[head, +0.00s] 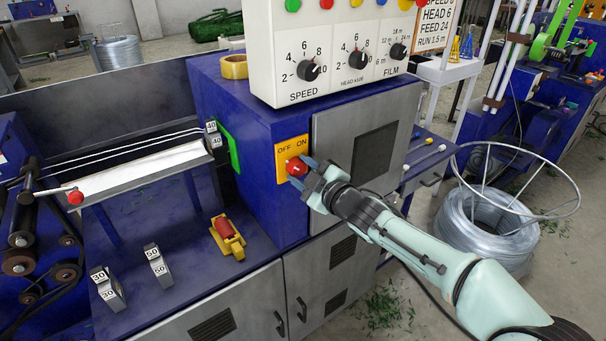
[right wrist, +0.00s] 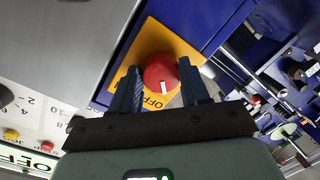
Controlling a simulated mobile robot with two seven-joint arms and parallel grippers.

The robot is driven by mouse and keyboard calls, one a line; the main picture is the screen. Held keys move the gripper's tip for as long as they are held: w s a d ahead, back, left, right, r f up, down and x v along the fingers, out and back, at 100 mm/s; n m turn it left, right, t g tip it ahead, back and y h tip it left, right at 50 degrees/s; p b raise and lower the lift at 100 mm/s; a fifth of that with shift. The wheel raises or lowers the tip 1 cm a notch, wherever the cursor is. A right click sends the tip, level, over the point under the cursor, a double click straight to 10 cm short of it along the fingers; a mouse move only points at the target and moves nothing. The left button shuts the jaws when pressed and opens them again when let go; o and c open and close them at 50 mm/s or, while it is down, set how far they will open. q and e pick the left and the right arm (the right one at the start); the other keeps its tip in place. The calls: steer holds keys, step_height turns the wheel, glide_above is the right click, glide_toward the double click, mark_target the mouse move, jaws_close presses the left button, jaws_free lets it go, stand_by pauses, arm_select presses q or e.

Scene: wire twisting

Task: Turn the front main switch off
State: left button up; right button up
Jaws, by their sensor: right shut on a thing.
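The main switch is a red round knob (head: 295,167) on a yellow plate (head: 282,171) lettered OFF and ON, on the front of the blue cabinet. My right gripper (head: 302,173) reaches it from the right, with its fingers around the knob. In the right wrist view, the red knob (right wrist: 160,72) sits between the two dark fingers of the gripper (right wrist: 164,90). A white mark on the knob lies at its edge near the lettering. OFF is readable below it; ON is hidden there. My left gripper is not in view.
A white control panel (head: 343,88) with dials labelled SPEED, HEAD and FILM overhangs the switch. A grey cabinet door (head: 330,126) is beside it. A red-and-yellow part (head: 227,236) and numbered blocks (head: 158,264) lie on the blue bench. A wire coil (head: 490,228) stands at right.

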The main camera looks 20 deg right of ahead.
stand_by(0.4)
steer(key=o, duration=1.1)
steer(key=shift+c, duration=0.2)
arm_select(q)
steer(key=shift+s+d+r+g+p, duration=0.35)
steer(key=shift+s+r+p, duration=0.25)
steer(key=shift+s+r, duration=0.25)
arm_select(e)
steer(key=v, duration=1.3)
steer(key=shift+s, duration=0.25)
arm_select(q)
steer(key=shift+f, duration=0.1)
